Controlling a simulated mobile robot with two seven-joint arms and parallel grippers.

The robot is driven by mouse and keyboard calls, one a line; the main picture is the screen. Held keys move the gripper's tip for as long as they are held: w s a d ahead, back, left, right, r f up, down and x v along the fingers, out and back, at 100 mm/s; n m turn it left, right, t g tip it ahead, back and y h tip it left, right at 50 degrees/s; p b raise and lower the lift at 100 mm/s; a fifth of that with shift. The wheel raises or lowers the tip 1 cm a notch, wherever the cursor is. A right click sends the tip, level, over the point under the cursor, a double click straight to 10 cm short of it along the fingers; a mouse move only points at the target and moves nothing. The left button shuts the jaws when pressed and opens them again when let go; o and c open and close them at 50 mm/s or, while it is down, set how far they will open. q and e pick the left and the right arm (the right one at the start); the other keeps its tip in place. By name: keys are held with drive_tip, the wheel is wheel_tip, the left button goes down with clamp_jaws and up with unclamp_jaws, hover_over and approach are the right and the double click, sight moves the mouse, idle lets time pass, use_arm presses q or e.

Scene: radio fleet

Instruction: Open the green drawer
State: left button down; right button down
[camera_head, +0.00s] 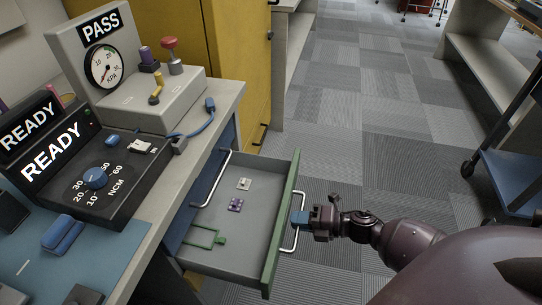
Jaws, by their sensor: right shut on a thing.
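The green drawer (280,232) is pulled out from under the workbench, with its grey inside in view. Its front panel is green and carries a silver bar handle (297,234) on the outer face. My right gripper (300,217) is shut on this handle, with its arm coming in from the lower right. Inside the drawer lie a small white part (244,184), a purple part (235,205) and a green frame-like piece (203,236). My left gripper is not in view.
The workbench (225,104) holds a black READY box (95,180) and a grey gauge unit marked PASS (150,110). A blue drawer (222,158) with a silver handle is beside the green one. A yellow cabinet (232,60) stands behind. Carpet floor (345,110) is clear; a cart (510,175) stands right.

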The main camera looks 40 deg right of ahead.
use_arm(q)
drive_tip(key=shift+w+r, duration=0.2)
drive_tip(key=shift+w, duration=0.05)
use_arm(e)
drive_tip(key=f+v, duration=0.2)
drive_tip(key=v, duration=0.9)
drive_tip(key=shift+s+d+f, duration=0.2)
drive_tip(key=shift+s+d, duration=0.15)
drive_tip(key=shift+s, duration=0.1)
drive_tip(key=c, duration=1.2)
unclamp_jaws()
use_arm(q)
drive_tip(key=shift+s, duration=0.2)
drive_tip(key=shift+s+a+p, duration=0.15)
drive_tip(key=shift+p, duration=0.7)
use_arm(e)
drive_tip(key=v, duration=1)
drive_tip(key=shift+s+d, duration=0.2)
drive_tip(key=shift+s, duration=0.1)
